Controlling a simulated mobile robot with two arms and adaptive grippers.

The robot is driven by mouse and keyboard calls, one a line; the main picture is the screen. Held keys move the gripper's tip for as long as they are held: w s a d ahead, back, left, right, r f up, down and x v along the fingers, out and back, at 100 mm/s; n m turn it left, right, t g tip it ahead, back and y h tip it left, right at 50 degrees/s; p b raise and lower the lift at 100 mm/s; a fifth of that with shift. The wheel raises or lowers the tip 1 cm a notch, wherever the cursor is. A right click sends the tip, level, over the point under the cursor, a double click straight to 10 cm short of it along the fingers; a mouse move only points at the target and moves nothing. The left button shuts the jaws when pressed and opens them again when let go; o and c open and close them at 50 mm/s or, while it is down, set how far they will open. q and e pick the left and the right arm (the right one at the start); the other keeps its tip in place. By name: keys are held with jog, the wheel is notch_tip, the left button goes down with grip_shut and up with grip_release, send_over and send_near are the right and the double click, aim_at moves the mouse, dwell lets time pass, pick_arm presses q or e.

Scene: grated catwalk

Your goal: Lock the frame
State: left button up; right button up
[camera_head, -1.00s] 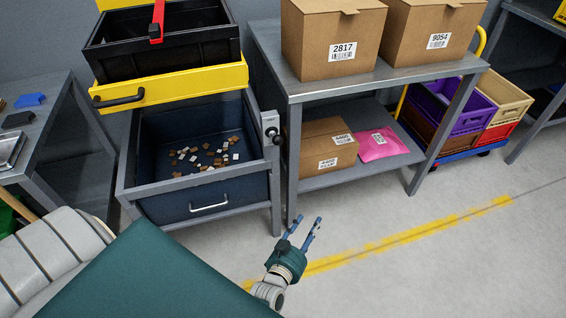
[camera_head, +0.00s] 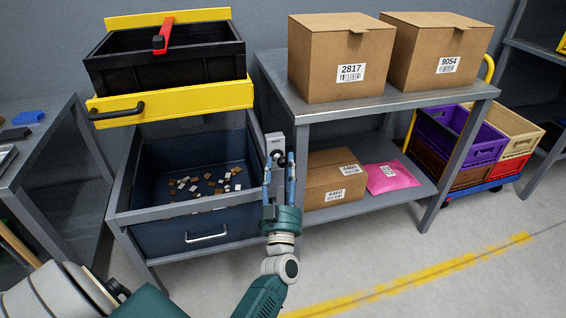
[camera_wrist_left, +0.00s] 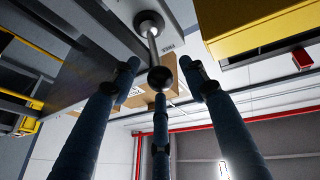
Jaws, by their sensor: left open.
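The frame is a yellow tilting frame (camera_head: 172,104) with a black handle, carrying a black bin, above a dark blue drawer bin (camera_head: 190,228). A grey lock plate (camera_head: 274,142) with a black ball-knob lever (camera_head: 279,156) sits at the frame stand's right post. My left gripper (camera_head: 279,162) is open, fingers pointing up, directly in front of the knob. In the left wrist view the ball knob (camera_wrist_left: 160,78) on its metal rod sits between the three spread fingers (camera_wrist_left: 158,95); contact cannot be told. The yellow frame (camera_wrist_left: 262,28) shows at upper right. My right gripper is out of view.
A grey shelf table (camera_head: 390,105) with cardboard boxes (camera_head: 341,58) stands right of the lock. Its lower shelf holds a box (camera_head: 334,180) and a pink parcel (camera_head: 390,177). Coloured crates (camera_head: 462,140) stand further right. A grey table (camera_head: 35,165) is at left.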

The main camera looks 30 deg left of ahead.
pick_arm(q)
jog(key=shift+x, duration=0.9)
jog(key=shift+c, duration=0.5)
